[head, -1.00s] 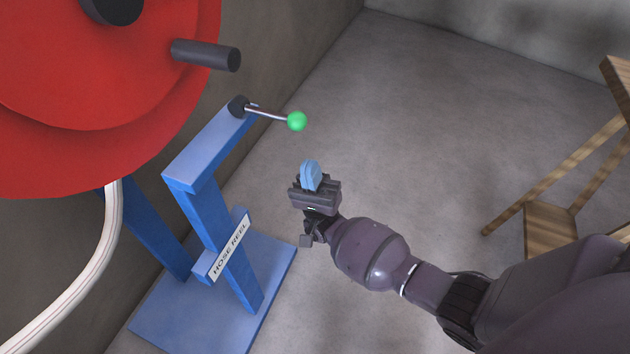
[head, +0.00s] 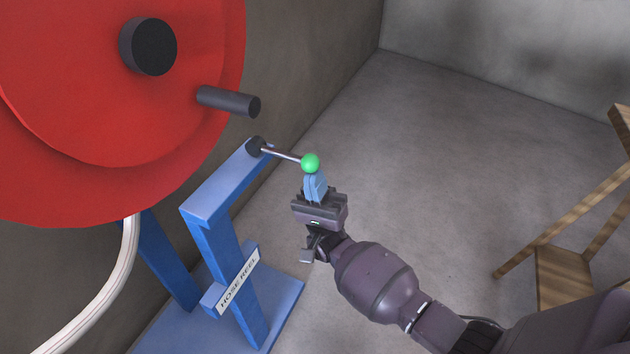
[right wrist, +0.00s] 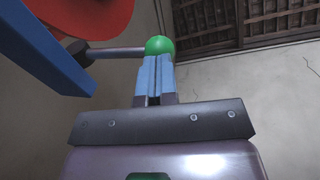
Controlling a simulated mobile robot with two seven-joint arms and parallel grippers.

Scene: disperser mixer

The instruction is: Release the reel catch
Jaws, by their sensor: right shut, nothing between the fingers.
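The reel catch is a short metal lever (head: 283,155) with a green ball knob (head: 310,162), mounted on a dark pivot (head: 255,146) at the top of the blue stand. The lever sticks out to the right and slightly down. My right gripper (head: 315,182) is shut and empty, its blue fingertips just below the green knob. In the right wrist view the knob (right wrist: 159,45) appears right at the tips of the shut fingers (right wrist: 155,72). I cannot tell whether they touch. The red reel (head: 120,120) stands at the left. My left gripper is not in view.
A dark handle (head: 229,101) sticks out of the reel above the lever. The blue stand (head: 228,195) carries a HOSE REEL label (head: 238,282). A pale hose (head: 125,270) hangs at left. A wooden piece of furniture (head: 565,275) stands at right; the floor between is clear.

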